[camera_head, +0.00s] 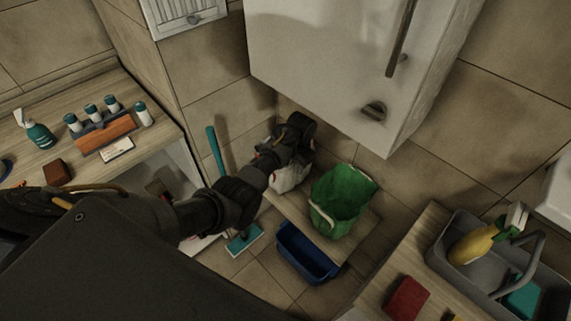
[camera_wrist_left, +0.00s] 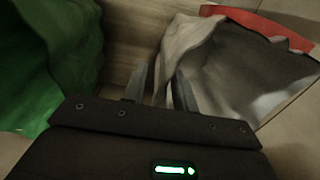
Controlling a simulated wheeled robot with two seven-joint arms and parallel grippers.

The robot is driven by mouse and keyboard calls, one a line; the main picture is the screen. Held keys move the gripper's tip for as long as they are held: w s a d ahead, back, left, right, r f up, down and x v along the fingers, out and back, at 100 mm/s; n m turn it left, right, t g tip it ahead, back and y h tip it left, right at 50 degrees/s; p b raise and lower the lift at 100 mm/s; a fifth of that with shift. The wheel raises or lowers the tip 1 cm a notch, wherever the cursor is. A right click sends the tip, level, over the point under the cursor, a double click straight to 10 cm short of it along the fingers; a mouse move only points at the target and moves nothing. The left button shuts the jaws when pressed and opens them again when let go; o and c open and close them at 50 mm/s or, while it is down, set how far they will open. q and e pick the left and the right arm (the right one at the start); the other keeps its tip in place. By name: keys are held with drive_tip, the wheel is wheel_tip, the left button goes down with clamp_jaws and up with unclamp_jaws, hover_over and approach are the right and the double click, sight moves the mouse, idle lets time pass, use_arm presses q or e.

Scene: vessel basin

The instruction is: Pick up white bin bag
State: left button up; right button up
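The white bin bag (camera_head: 290,178) stands upright on a wooden shelf, partly hidden behind my left gripper in the head view. In the left wrist view the bag (camera_wrist_left: 215,75) is pale grey-white, open at the top, with a red band along its far rim. My left gripper (camera_wrist_left: 160,88) is at the bag's left edge. Its two fingers are apart, and the edge of the bag seems to lie between them; I cannot tell whether they touch it. In the head view the left gripper (camera_head: 275,160) reaches over the bag. My right gripper is not in view.
A green bag (camera_head: 340,200) stands close to the right of the white one. A blue bin (camera_head: 308,252) is below the shelf (camera_head: 358,240). A white cabinet (camera_head: 330,60) hangs above. A teal-handled mop (camera_head: 215,150) leans at the left. A grey caddy (camera_head: 470,275) stands at the right.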

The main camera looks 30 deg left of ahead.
use_arm(q)
wheel_tip(320, 180, down, 2)
drive_tip(key=shift+a+f, duration=0.15)
clamp_jaws()
idle(0.5)
